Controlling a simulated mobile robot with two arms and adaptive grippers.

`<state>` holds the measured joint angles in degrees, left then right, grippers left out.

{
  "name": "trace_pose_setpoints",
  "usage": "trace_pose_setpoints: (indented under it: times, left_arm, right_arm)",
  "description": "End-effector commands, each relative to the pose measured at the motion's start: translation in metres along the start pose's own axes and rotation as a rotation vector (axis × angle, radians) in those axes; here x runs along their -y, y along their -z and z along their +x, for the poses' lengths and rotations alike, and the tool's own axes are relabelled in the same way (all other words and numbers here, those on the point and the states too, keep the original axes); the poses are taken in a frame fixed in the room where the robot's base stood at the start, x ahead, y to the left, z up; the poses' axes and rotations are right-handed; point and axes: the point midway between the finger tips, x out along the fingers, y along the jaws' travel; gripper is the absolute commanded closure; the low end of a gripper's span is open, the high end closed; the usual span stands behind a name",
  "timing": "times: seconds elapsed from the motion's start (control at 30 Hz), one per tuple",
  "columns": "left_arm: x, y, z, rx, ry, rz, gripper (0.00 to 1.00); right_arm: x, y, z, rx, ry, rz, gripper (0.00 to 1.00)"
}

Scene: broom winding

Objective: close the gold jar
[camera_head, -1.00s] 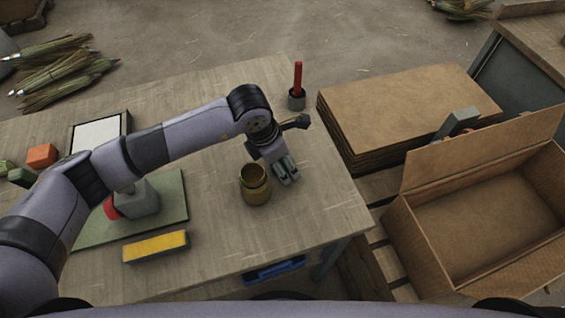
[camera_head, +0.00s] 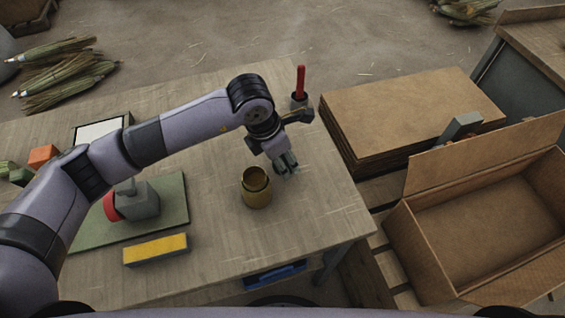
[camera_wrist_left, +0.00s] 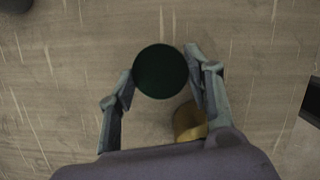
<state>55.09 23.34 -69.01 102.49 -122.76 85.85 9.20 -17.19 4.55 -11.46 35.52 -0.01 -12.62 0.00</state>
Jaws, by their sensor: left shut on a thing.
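The gold jar (camera_head: 256,192) stands upright on the workbench with its mouth open and no lid on it. My left gripper (camera_head: 287,167) is just right of the jar, pointing down. In the left wrist view my left gripper (camera_wrist_left: 160,80) is shut on a dark green round lid (camera_wrist_left: 160,71), which sits between the fingertips. The gold jar (camera_wrist_left: 189,121) shows there partly behind the right finger. In the head view the lid is mostly hidden by the fingers. My right gripper is not in view.
The workbench (camera_head: 220,240) also holds a yellow block (camera_head: 156,249), a grey and red tool (camera_head: 138,200) on a green mat (camera_head: 172,228), and a dark cup (camera_head: 299,100) with a red-handled thing. An open cardboard box (camera_head: 470,235) is at the right.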

Motion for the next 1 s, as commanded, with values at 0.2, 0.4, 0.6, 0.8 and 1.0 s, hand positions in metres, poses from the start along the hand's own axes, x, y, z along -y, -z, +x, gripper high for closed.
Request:
trace_pose_setpoints:
  times: [0.2,0.4,0.6,0.8,1.0]
  left_arm:
    - [-0.001,-0.017,-0.056,0.007,-0.006,0.004,0.68]
    - [-0.001,-0.032,-0.111,0.005,-0.006,0.002,0.68]
    - [0.0,-0.042,-0.148,0.002,-0.004,0.001,0.68]
    - [0.0,-0.046,-0.164,0.001,-0.001,-0.001,0.68]
    - [0.0,-0.046,-0.166,0.0,-0.001,-0.001,0.68]
  right_arm:
    - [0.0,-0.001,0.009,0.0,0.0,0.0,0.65]
    - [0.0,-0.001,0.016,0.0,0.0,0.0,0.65]
    - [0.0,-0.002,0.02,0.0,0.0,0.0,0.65]
    - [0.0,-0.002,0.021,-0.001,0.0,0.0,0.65]
    - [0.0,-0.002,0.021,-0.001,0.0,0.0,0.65]
